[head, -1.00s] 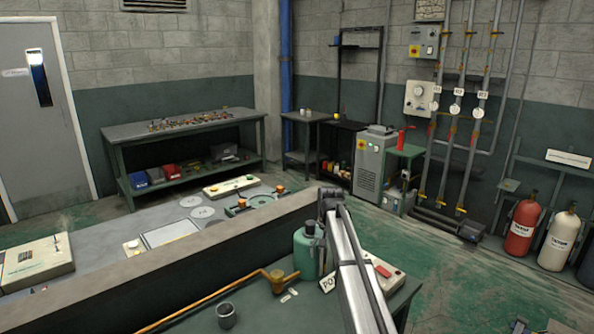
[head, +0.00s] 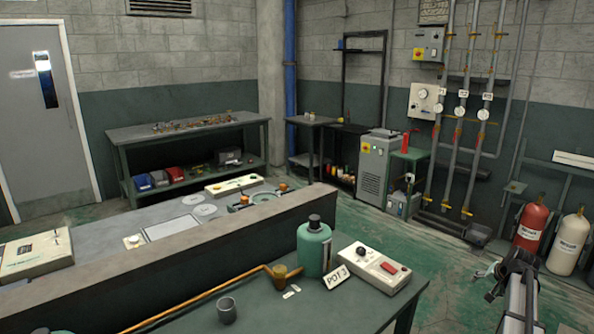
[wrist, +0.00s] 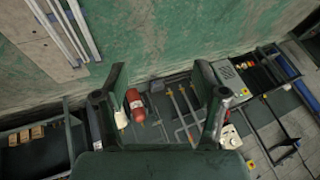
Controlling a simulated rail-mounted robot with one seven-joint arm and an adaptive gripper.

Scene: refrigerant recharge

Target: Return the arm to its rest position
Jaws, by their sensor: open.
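My gripper (wrist: 158,82) shows in the wrist view with its two fingers spread wide apart and nothing between them. In the head view my gripper (head: 489,283) is at the lower right, over the green floor and to the right of the near table. It is apart from the table and from the gas cylinders behind it.
The near table holds a green bottle (head: 314,247), a white box with a red switch (head: 374,268), a POT3 card (head: 338,276), a metal cup (head: 226,310) and a copper pipe (head: 205,297). Red (head: 529,226) and cream (head: 567,243) cylinders stand at the right.

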